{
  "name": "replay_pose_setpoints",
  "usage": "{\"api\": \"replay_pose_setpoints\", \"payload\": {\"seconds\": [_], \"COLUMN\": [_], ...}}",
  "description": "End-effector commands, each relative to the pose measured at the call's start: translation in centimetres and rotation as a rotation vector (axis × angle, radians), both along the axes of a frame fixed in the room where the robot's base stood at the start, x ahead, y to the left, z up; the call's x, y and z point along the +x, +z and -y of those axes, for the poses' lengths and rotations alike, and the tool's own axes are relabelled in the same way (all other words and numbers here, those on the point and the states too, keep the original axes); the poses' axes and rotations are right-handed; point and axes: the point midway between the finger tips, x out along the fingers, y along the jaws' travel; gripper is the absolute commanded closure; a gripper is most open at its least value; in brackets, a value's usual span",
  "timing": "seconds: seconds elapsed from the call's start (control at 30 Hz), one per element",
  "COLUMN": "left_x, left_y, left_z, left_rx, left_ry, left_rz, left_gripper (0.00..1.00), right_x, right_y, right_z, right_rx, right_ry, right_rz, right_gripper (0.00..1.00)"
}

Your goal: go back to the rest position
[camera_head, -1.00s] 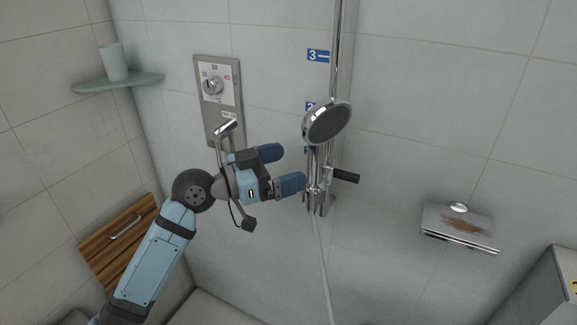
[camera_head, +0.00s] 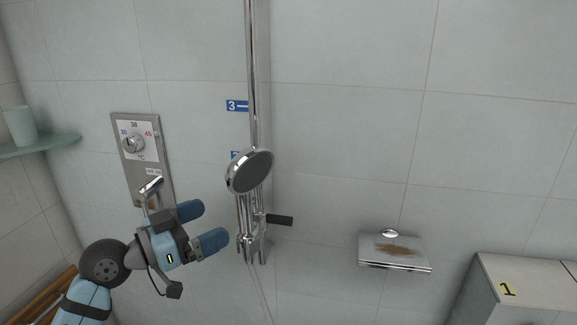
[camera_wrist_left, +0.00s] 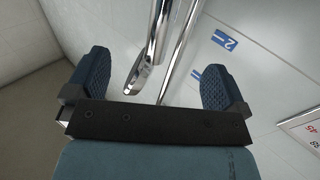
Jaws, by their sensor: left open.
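My left gripper (camera_head: 203,226) is at the lower left of the head view, with its two blue fingers apart and nothing between them. Its fingers also show apart in the left wrist view (camera_wrist_left: 155,88). It is in front of the wall, left of and apart from the shower riser rail (camera_head: 253,80). The hand shower (camera_head: 249,172) sits on the rail, just above and right of the fingertips in the head view. In the left wrist view the chrome shower parts (camera_wrist_left: 150,60) appear beyond the gap between the fingers. My right gripper is not in view.
A thermostat panel (camera_head: 143,165) with a lever is on the wall behind the gripper. A black handle (camera_head: 279,220) sticks out from the rail. A soap shelf (camera_head: 394,252) and a grey cabinet marked 1 (camera_head: 530,290) are at the right. A cup (camera_head: 20,126) stands on a glass shelf (camera_head: 38,146).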

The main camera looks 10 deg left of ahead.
Motion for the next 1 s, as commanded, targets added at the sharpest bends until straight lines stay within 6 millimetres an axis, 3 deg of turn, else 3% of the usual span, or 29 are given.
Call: {"api": "replay_pose_setpoints", "payload": {"seconds": [0.07, 0.13, 0.27, 0.4, 0.5, 0.6, 0.7, 0.8, 1.0], "left_x": [0.2, 0.3, -0.7, -5.0, -9.5, -13.8, -17.1, -19.1, -19.7], "left_y": [-1.1, -3.5, -10.8, -19.5, -24.6, -28.1, -30.3, -31.4, -31.9], "left_z": [0.0, 0.0, 0.0, 0.7, 1.6, 2.7, 3.5, 4.1, 4.3], "left_rx": [-0.003, -0.001, 0.025, 0.093, 0.155, 0.213, 0.255, 0.281, 0.291], "left_ry": [0.023, 0.071, 0.203, 0.333, 0.395, 0.427, 0.439, 0.444, 0.445], "left_rz": [-0.031, -0.085, -0.227, -0.374, -0.454, -0.507, -0.537, -0.551, -0.553], "left_gripper": [0.00, 0.00, 0.00, 0.00, 0.00, 0.00, 0.00, 0.00, 0.00], "right_x": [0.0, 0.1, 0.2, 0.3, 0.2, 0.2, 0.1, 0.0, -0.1], "right_y": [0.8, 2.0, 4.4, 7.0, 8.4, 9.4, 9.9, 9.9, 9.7], "right_z": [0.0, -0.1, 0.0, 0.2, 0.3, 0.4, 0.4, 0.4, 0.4], "right_rx": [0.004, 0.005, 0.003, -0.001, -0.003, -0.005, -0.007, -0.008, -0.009], "right_ry": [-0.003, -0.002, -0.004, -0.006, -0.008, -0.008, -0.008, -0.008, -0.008], "right_rz": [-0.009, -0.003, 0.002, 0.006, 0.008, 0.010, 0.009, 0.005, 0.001], "right_gripper": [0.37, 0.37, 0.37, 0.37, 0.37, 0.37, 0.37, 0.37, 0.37]}}
